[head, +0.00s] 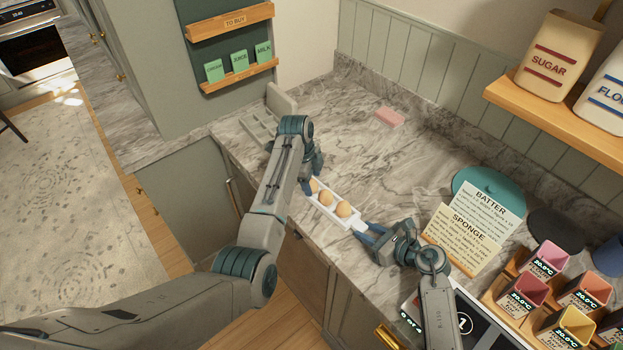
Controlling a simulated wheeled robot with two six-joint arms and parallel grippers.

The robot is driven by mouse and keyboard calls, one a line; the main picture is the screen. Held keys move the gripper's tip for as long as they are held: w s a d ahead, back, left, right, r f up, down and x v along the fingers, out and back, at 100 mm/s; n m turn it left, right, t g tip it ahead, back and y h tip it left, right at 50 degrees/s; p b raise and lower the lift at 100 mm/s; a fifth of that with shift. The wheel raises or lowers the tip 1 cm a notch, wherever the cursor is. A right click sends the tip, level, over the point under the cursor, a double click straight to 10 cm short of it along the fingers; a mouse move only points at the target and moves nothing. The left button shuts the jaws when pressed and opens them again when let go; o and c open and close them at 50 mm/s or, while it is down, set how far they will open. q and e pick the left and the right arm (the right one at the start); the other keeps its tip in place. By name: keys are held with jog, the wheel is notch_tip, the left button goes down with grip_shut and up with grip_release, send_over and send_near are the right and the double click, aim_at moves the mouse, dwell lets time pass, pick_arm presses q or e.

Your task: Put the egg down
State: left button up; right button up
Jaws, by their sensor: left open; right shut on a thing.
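Brown eggs (343,209) sit in a narrow white tray (331,214) over the marble counter. Another egg (326,198) lies beside the first, and a third shows partly near my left gripper. My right gripper (364,231) is at the tray's near right end and appears shut on that end. My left gripper (314,174) is open at the tray's far left end, partly covering it. I cannot tell whether the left fingers touch an egg, or whether the tray rests on the counter.
A pink block (389,117) lies at the back. A pale grey compartmented holder (262,126) stands at the left edge. Recipe cards (478,222), a teal round lid (477,181) and coloured containers (547,258) crowd the right. The middle back counter is clear.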

pick_arm(q)
notch_tip(320, 180, up, 12)
jog(key=a, duration=0.2)
jog(key=shift+s, duration=0.25)
jog(key=shift+a+f, duration=0.1)
jog(key=shift+f, duration=0.05)
pick_arm(e)
jog(key=o, duration=1.1)
jog(key=shift+c, duration=0.2)
jog(key=v, duration=1)
jog(key=shift+s+d+r, duration=0.1)
jog(key=shift+s+d, duration=0.15)
jog(key=shift+d, duration=0.05)
jog(key=shift+s+d+r, duration=0.3)
jog(key=shift+s+d, duration=0.05)
jog(key=shift+d, duration=0.05)
